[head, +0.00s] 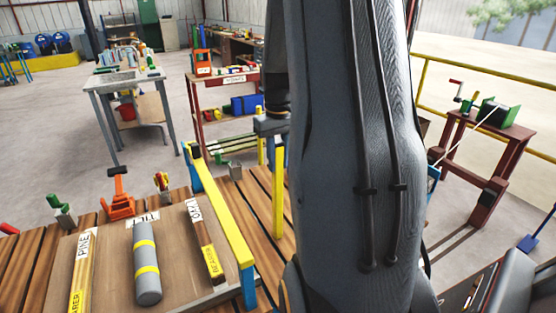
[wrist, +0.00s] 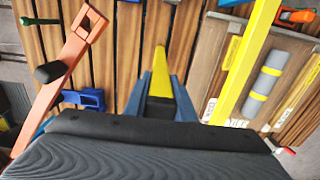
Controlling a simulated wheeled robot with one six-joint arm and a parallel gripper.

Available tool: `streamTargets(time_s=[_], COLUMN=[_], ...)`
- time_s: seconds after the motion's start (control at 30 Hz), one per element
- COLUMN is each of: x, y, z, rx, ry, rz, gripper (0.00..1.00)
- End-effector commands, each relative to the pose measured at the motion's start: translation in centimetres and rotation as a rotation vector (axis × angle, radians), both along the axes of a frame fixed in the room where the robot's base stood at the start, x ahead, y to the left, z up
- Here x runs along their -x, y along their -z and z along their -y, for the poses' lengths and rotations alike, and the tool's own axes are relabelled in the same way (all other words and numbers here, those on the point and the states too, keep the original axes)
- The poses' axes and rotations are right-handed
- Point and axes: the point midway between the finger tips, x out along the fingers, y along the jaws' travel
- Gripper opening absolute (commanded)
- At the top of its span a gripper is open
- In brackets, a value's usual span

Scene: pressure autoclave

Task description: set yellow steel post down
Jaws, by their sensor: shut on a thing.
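The yellow steel post (head: 278,195) is upright over the slatted wooden table, just right of the yellow rail. My gripper (head: 271,130) is at its top end and shut on it. In the wrist view the yellow post (wrist: 159,70) runs down between the blue-grey fingers of my gripper (wrist: 158,88), with slats beneath it. The lower end looks close to the slats; I cannot tell whether it touches them. My dark arm hides the table to the right of the post in the head view.
A yellow rail (head: 222,210) on blue legs stands just left of the post. Beyond it lie a grey cylinder (head: 147,280) with yellow bands and labelled wooden bars. The wrist view shows an orange frame (wrist: 72,50) and a blue object (wrist: 85,99) at left. Slats around the post look bare.

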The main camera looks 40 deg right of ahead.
Motion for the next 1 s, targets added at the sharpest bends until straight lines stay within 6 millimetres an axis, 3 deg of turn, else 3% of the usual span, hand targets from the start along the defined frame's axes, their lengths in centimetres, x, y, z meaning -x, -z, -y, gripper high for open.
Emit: streamTargets(time_s=[0.03, 0.13, 0.57, 1.0], x=[0.0, 0.0, -0.1, -0.1], y=[0.1, 0.1, -0.8, -9.1], z=[0.0, 0.0, 0.0, 0.1], rx=[0.000, 0.000, 0.001, 0.002], ry=[0.000, 0.000, 0.000, 0.000], rz=[-0.001, -0.001, 0.002, 0.004], gripper=[0.25, 0.42, 0.42, 0.42])
